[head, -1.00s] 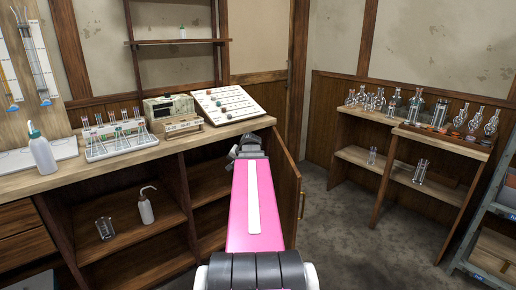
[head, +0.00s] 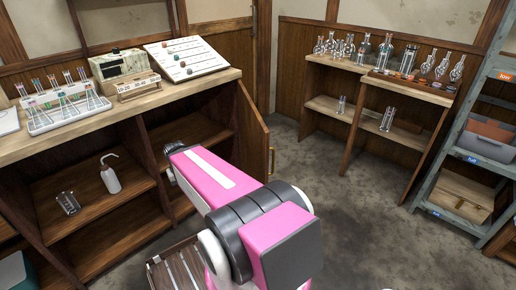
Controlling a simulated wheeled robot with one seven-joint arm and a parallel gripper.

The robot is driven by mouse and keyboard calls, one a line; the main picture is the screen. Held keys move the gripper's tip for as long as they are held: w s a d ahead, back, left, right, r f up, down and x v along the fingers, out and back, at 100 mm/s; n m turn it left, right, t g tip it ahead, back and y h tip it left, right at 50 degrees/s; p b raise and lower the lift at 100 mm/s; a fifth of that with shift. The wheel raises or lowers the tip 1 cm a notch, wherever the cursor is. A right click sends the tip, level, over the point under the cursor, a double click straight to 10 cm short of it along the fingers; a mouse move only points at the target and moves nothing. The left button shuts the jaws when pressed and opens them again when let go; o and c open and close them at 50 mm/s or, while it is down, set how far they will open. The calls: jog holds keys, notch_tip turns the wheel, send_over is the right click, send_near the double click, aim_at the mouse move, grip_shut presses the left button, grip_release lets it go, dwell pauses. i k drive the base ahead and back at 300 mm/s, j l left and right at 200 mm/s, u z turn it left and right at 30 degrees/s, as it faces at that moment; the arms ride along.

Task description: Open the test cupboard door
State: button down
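The cupboard door (head: 252,131) is a brown wooden panel at the right end of the long bench. It stands open, swung outward from the bench front, and the dark compartment beside it shows. A brass handle (head: 271,160) is on its outer edge. My pink and white arm reaches forward in front of the bench, and its far end is near the opening, left of the door. My gripper's fingers are hidden behind or below the arm. The lower part of the door is covered by my arm.
The wooden bench (head: 128,108) carries a test-tube rack (head: 66,112), a meter box (head: 122,68) and a sloped panel (head: 186,58). A wash bottle (head: 110,176) stands on the shelf below. Clear floor (head: 345,215) lies right of the door, before a metal rack (head: 452,150).

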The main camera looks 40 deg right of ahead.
aim_at(254, 134)
jog(key=i+j+z, duration=0.1)
jog(key=j+z, duration=0.85)
jog(key=l+z, duration=0.2)
